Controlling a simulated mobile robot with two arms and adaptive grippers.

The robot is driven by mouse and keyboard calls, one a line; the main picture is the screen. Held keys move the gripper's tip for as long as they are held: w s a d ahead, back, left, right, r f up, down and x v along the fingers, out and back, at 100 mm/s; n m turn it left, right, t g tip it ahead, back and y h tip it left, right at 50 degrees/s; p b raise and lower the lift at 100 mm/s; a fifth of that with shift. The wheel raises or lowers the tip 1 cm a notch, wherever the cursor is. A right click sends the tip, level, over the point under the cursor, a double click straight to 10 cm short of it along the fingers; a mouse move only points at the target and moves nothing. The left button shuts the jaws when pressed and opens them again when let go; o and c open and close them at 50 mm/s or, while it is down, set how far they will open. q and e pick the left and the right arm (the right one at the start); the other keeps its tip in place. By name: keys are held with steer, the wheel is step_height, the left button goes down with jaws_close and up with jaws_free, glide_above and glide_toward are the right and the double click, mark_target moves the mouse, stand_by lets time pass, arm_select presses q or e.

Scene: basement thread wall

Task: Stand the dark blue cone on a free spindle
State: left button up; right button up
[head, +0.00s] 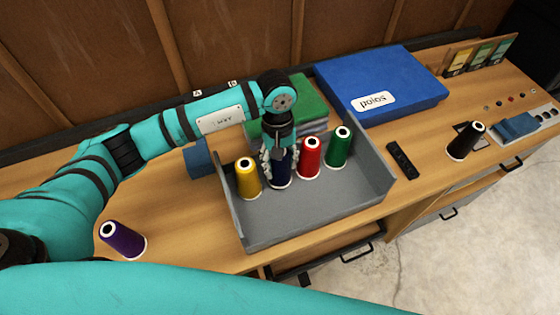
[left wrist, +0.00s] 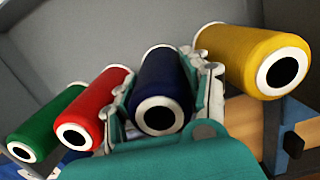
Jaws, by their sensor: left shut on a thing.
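The dark blue cone (head: 281,181) stands in a grey tray (head: 300,217), between the yellow cone (head: 247,178) and the red cone (head: 310,158). The green cone (head: 341,147) stands to the right of the red one. My left gripper (head: 279,168) comes down from above and is shut on the dark blue cone. The left wrist view shows the dark blue cone (left wrist: 163,92) between the fingers (left wrist: 162,100), close to its neighbours. The spindles are hidden, and I cannot tell whether the cone's base is seated on one. My right gripper is out of view.
A blue box (head: 380,80) labelled "Sajod" and a green stack (head: 300,98) lie behind the tray. A dark remote (head: 403,160) lies right of the tray.

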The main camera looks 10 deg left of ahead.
arm_select(q)
steer(key=o, duration=1.3)
steer(key=r, duration=0.4)
steer(key=w+r, duration=0.1)
steer(key=r, duration=0.6)
steer(key=shift+w+a+r, duration=0.15)
steer(key=shift+a+r, duration=0.25)
